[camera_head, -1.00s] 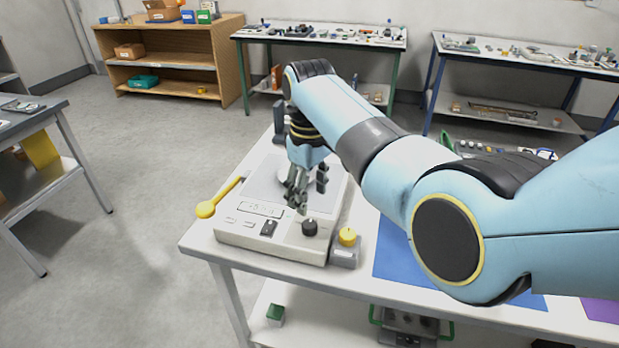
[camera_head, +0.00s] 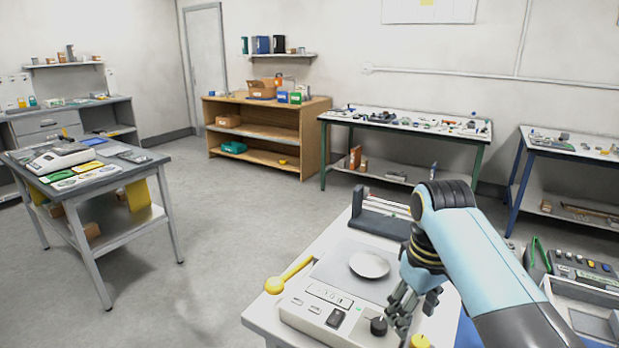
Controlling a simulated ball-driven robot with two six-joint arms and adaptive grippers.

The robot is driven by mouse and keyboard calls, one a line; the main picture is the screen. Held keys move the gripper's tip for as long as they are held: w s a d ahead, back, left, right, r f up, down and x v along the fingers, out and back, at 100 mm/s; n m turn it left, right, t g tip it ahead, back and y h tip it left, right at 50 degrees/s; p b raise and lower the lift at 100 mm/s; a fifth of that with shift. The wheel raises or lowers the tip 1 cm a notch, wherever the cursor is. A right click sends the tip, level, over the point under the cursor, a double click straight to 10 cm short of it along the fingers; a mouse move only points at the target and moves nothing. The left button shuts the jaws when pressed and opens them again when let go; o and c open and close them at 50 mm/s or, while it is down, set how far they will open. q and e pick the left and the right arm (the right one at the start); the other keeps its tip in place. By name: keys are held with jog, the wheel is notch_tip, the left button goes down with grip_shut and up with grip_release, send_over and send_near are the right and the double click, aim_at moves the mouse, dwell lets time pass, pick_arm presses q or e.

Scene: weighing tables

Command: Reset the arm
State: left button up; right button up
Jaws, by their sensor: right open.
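My right arm comes in from the lower right. Its gripper (camera_head: 408,312) is open and empty, with its fingers pointing down over the front right part of a weighing scale (camera_head: 318,299), near the scale's black knob (camera_head: 378,326). I cannot tell whether the fingers touch the scale. A round pale dish (camera_head: 369,265) lies on the scale's plate, left of the gripper. My left gripper is not in view.
A yellow spoon (camera_head: 288,275) lies along the scale's left side. A dark rack (camera_head: 384,215) stands behind the scale. Another table (camera_head: 150,165) stands at the left, with open floor (camera_head: 215,235) between.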

jog(key=s+d+f+m+t, duration=0.1)
jog(key=s+d, duration=0.2)
jog(key=s, duration=0.4)
jog(key=s+d+m, duration=0.1)
jog(key=s+d, duration=0.2)
jog(key=s, duration=0.4)
jog(key=s+d+r+m+t+h, duration=0.15)
jog(key=s+r, duration=0.45)
jog(key=s, duration=0.7)
notch_tip(320, 180, down, 35)
jog(key=s+d+b, duration=0.2)
jog(key=b, duration=0.7)
jog(key=s+f+g+b, duration=0.1)
jog(key=s+f+b, duration=0.2)
jog(key=s+f, duration=0.6)
jog(key=s+d+f+g+b, duration=0.1)
jog(key=s+f+b, duration=0.3)
jog(key=s+f, duration=0.5)
notch_tip(320, 180, down, 6)
jog(key=shift+s+d+r+y+b, duration=0.2)
jog(key=shift+s+y+b, duration=0.1)
jog(key=shift+s+y, duration=0.1)
